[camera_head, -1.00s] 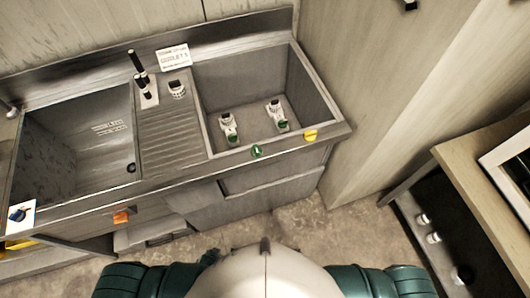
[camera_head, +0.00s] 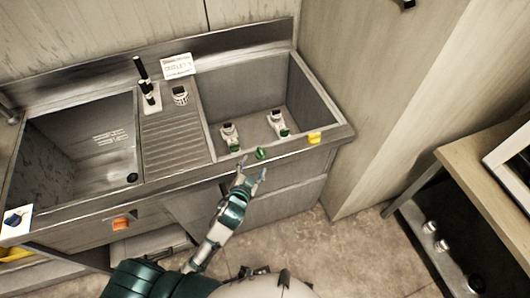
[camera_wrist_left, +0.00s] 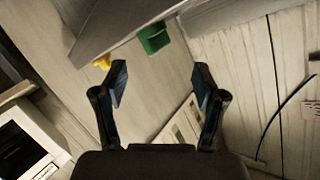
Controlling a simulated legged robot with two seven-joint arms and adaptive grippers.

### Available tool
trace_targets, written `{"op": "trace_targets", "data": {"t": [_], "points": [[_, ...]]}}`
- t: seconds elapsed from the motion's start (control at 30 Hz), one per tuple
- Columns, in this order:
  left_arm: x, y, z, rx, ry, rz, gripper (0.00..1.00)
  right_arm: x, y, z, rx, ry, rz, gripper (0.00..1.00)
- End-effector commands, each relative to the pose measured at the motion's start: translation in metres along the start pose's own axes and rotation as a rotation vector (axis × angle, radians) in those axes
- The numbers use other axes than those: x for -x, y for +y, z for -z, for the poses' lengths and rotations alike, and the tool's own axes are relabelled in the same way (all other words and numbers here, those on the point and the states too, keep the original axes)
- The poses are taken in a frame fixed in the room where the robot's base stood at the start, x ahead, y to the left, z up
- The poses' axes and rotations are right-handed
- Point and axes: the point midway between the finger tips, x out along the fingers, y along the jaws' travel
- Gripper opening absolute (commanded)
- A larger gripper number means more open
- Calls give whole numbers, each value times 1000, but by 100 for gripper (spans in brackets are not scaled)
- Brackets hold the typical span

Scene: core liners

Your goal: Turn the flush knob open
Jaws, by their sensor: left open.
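A green knob (camera_head: 261,154) sits on the front edge of the right sink basin, with a yellow knob (camera_head: 314,137) to its right. An orange knob (camera_head: 121,224) is on the counter front at the left. No readable label shows which is the flush knob. My left gripper (camera_head: 250,176) is open and empty, just in front of and below the green knob. In the left wrist view, the green knob (camera_wrist_left: 154,40) is beyond the gap between the open fingers, and the yellow knob (camera_wrist_left: 102,62) is near the left fingertip. My right gripper is out of view.
The right basin (camera_head: 300,68) holds two white fittings (camera_head: 230,136) with green parts. A ribbed drainboard (camera_head: 172,138) separates it from the left basin (camera_head: 60,165). A wooden panel stands to the right. A table (camera_head: 487,165) is at far right.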

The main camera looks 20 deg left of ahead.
Motion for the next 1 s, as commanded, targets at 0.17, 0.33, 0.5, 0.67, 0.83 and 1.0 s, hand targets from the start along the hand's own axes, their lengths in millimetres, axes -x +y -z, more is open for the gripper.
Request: {"op": "trace_targets", "data": {"t": [0.17, 0.33, 0.5, 0.67, 0.83, 1.0], "points": [[-21, -10, 101, -186, 356, 86, 71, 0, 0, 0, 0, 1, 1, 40], [-7, 7, 222, -490, 831, 161, 71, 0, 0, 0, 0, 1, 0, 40], [38, 76, 304, -1003, 1416, 145, 71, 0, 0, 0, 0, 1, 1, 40], [47, 132, 281, -1602, 1828, -63, 71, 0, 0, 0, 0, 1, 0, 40], [0, 98, 205, -2268, 1940, -575, 71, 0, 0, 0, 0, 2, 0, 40], [-35, -8, 163, 2301, -1463, 1032, 71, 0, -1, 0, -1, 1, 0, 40]]}}
